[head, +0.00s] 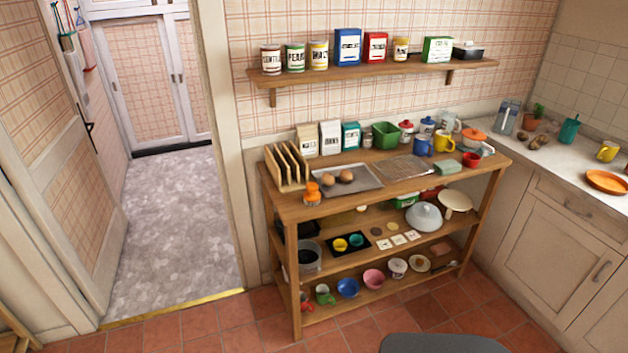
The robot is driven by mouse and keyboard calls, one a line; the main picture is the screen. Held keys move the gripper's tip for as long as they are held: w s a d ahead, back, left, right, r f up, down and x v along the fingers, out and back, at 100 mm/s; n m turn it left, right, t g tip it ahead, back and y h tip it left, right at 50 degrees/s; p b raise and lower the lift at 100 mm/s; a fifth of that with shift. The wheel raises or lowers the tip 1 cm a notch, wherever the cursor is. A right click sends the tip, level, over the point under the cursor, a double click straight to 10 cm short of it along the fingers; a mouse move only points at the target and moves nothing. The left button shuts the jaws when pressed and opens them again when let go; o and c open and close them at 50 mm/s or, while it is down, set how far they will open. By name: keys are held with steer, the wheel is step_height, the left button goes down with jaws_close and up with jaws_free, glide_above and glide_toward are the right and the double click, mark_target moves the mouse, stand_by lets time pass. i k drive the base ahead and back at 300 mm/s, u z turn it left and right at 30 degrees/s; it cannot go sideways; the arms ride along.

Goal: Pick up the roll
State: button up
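Two small brown rounded items, which look like bread rolls, sit on a grey metal tray (366,187) on the top of the wooden shelf unit. One roll (327,179) is at the left and the other roll (346,176) is just to its right. They are too small to tell more about them. My gripper is not in view.
An orange jar (312,194) stands in front of the tray's left side, and a wooden rack (286,167) stands to its left. A glassy flat board (401,167) lies to the right. Boxes and canisters line the back.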

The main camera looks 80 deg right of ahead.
mark_target(328, 179)
steer(key=u, duration=0.1)
steer(key=i, duration=0.4)
steer(key=z, duration=2.9)
steer(key=i, duration=0.5)
